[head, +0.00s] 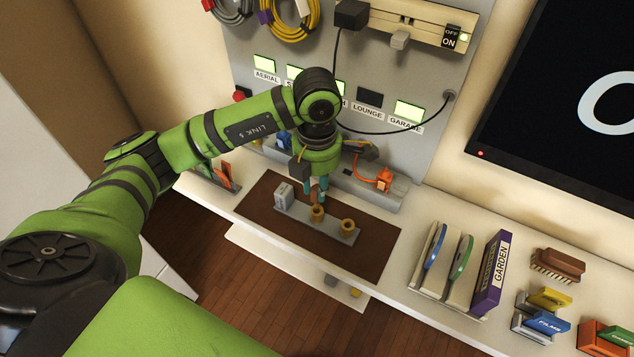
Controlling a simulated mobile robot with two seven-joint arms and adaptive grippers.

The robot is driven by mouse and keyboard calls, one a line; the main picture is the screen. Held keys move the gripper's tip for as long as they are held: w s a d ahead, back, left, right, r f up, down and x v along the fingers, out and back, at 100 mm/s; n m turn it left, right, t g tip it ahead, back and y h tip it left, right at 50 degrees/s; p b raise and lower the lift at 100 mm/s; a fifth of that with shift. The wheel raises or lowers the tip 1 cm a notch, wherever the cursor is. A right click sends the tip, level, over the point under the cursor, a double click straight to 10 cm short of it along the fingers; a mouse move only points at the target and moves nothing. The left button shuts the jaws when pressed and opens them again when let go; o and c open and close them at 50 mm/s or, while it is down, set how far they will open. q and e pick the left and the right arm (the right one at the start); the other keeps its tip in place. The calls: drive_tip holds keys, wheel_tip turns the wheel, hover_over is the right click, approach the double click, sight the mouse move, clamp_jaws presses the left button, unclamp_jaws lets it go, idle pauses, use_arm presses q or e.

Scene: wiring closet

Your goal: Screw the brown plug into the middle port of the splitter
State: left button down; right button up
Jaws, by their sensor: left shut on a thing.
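The splitter (331,233) is a grey bar lying on a brown mat. A light grey block (283,195) stands at its left end. Two brass-coloured round fittings stand up from the bar, one near its middle (317,213) and one at its right end (347,227). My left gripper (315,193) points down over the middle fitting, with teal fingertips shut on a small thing. That thing is mostly hidden by the fingers; I take it for the brown plug, in line with the middle port. Whether it touches the port cannot be told. My right gripper is out of view.
The brown mat (375,247) lies on a white shelf. An orange connector (384,178) with a cable is behind it. A grey panel with labelled green windows rises at the back. Holders and a purple GARDEN box (492,273) stand on the right.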

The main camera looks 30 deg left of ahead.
use_arm(q)
drive_tip(key=shift+f+b, duration=2.15)
drive_tip(key=shift+f, duration=0.05)
drive_tip(key=m, duration=1.1)
drive_tip(key=shift+r, duration=0.1)
drive_tip(key=m, duration=1.2)
drive_tip(key=c, duration=1)
unclamp_jaws()
